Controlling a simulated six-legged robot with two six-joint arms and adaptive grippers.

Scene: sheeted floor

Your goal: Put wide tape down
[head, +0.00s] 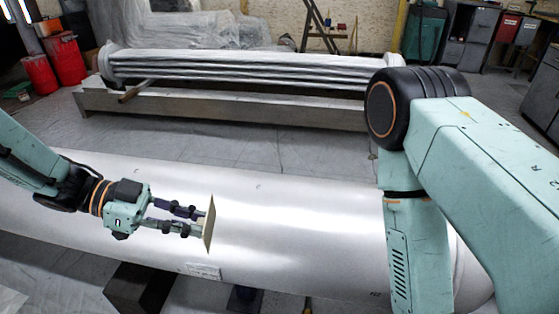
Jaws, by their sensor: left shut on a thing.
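My left gripper (190,221) comes in from the left and is shut on a thin, flat, tan piece (209,225), which I take to be the wide tape. The piece stands on edge at the fingertips, in front of a large silvery cylinder (300,220). I cannot tell whether it touches the cylinder's surface. My right arm fills the right side of the view, and its gripper is out of view below.
The cylinder lies across the view on dark blocks (140,288). Behind it, a bundle of metal tubes (240,68) rests on a long beam (230,108). Red bins (66,60) stand at the back left. Grey cabinets (480,38) stand at the back right. Sheeted floor (230,145) lies between.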

